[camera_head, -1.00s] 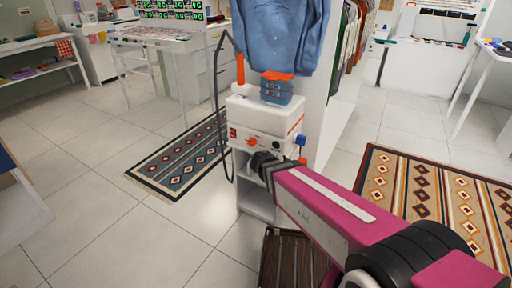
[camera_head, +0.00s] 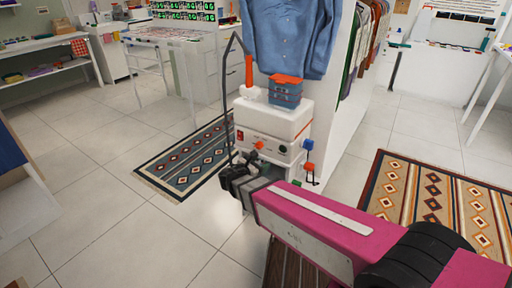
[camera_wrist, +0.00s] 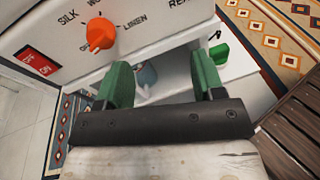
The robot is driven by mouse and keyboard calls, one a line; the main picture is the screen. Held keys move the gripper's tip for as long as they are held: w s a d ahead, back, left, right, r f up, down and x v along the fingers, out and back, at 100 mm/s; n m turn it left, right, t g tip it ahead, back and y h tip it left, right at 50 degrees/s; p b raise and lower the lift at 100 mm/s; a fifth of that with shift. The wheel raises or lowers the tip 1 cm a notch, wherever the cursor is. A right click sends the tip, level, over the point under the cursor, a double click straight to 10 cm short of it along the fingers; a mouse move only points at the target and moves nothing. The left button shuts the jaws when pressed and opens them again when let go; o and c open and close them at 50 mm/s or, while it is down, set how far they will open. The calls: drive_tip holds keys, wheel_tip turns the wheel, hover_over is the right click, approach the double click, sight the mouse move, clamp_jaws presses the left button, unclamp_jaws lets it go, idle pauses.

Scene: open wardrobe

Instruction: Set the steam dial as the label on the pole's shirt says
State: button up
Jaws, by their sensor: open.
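A white steamer box (camera_head: 272,122) stands on a white stand, with an orange steam dial (camera_head: 259,145) on its front. In the wrist view the dial (camera_wrist: 100,34) is ringed by the words SILK, LINEN and others cut off or partly covered; I cannot tell its exact setting. A blue shirt (camera_head: 285,38) hangs above the box; I see no readable label on it. My gripper (camera_head: 232,185) is lower left of the dial in the head view. In the wrist view its green fingers (camera_wrist: 163,82) are open and empty, below the dial and apart from it.
A red switch (camera_wrist: 41,63) is left of the dial. A green knob (camera_wrist: 219,54) is beyond the right finger. A blue container (camera_head: 286,92) with an orange lid sits on the box. Blue (camera_head: 308,144) and orange (camera_head: 309,168) parts are at its right side.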

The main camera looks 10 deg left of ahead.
sight(257, 146)
drive_tip(key=s+a+r+n+t+y, duration=0.1)
drive_tip(key=a+r+n+t+y, duration=0.2)
drive_tip(key=a, duration=0.4)
drive_tip(key=shift+n+h, duration=0.4)
drive_tip(key=shift+h, duration=0.3)
drive_tip(key=x, duration=0.3)
drive_tip(key=f+x, duration=0.1)
drive_tip(key=x, duration=0.6)
drive_tip(key=shift+w+d+f, duration=0.2)
drive_tip(key=shift+d+f, duration=0.1)
drive_tip(key=c, duration=0.9)
